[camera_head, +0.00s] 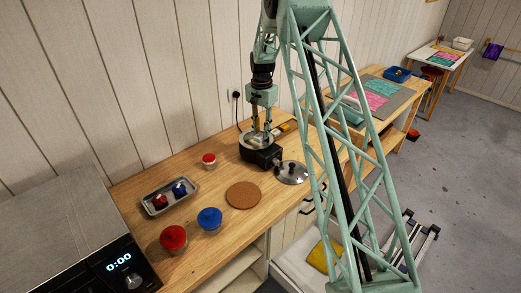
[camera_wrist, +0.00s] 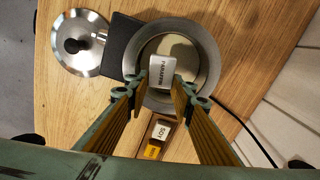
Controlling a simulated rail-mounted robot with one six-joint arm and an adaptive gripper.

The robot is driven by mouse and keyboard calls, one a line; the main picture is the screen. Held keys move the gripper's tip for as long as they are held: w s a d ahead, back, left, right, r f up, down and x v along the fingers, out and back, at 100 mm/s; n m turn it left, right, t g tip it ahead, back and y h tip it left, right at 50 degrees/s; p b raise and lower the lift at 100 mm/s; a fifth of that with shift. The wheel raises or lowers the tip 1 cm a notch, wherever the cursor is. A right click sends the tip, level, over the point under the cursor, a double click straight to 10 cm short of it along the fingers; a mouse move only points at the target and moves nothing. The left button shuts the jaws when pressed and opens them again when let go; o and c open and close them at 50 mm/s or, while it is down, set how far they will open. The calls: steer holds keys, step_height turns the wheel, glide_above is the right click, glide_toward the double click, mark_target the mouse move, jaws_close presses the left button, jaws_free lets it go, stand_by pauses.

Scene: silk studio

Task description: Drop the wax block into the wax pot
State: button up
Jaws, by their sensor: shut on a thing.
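The wax block (camera_wrist: 162,72) is white and labelled PARAFFIN. It is between the fingertips of my gripper (camera_wrist: 160,86), which is shut on it, over the wax pot's opening in the wrist view. The wax pot (camera_wrist: 205,45) is a round grey metal vessel with a pale inside, attached to a black base (camera_wrist: 119,44). In the head view my gripper (camera_head: 259,133) points down at the pot, whose black base (camera_head: 260,157) stands on the wooden counter. How far the block is above the pot floor I cannot tell.
A metal lid (camera_head: 291,172) with a black knob lies beside the pot. A block labelled SOY (camera_wrist: 163,131) lies on the pot's other side. A cork mat (camera_head: 243,195), red jar (camera_head: 173,238), blue jar (camera_head: 209,219) and metal tray (camera_head: 150,208) stand on the counter. A cable runs behind.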

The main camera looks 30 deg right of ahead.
steer(key=o, duration=0.9)
steer(key=shift+r, duration=6.05)
